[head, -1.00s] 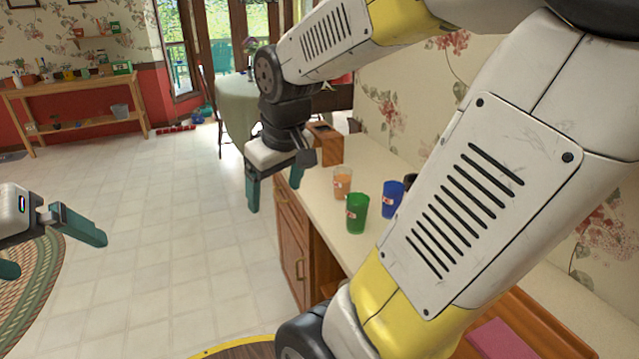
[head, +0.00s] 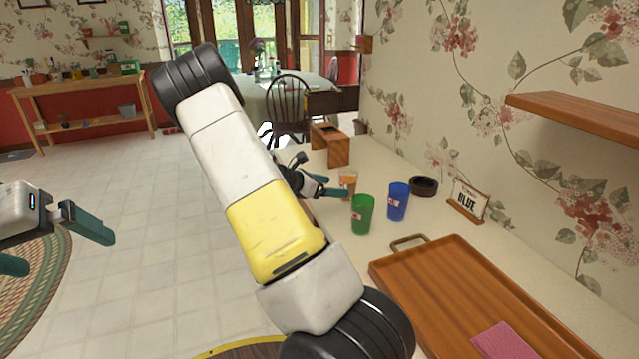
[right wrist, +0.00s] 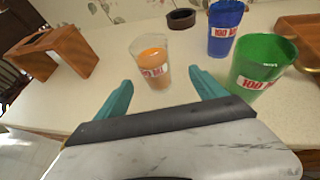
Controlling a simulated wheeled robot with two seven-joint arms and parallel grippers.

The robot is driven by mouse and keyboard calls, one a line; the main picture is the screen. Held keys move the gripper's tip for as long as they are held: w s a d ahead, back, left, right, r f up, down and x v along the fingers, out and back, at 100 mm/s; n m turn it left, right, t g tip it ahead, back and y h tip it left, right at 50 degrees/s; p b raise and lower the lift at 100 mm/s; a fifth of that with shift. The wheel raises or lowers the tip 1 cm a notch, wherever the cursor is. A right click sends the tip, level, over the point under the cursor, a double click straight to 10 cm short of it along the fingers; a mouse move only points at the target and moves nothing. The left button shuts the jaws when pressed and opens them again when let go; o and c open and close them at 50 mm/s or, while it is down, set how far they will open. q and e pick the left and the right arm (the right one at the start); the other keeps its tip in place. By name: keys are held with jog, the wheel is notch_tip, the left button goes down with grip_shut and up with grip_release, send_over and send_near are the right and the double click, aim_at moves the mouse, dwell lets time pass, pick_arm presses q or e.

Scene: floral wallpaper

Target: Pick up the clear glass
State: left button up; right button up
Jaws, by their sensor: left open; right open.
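The clear glass (head: 347,181), with an orange filling and a red-and-white label, stands upright on the counter, partly hidden by my right gripper in the head view. In the right wrist view the clear glass (right wrist: 152,65) stands ahead of and between the open fingers. My right gripper (head: 333,186) is open and empty, low over the counter beside the glass; its fingers also show in the right wrist view (right wrist: 158,90). My left gripper (head: 55,245) is open and empty at the far left, over the floor.
A green cup (head: 362,216) and a blue cup (head: 397,203) stand close to the right of the glass. A dark round dish (head: 424,186), a "BLUE" sign (head: 468,201) and a wooden tray (head: 440,262) lie further right. A wooden stand (head: 331,145) is behind; a shelf (head: 580,118) juts from the wall.

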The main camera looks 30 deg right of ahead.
aim_at(348, 187)
jog(key=shift+w+d+f+n, duration=0.1)
jog(key=shift+w+d+n, duration=0.1)
jog(key=shift+w+n, duration=0.15)
jog(key=shift+d+f+h, duration=0.1)
jog(key=shift+d+h, duration=0.2)
jog(key=shift+d, duration=0.05)
jog(key=x, duration=0.7)
jog(key=shift+w+f, duration=0.15)
jog(key=shift+a, duration=0.1)
grip_shut()
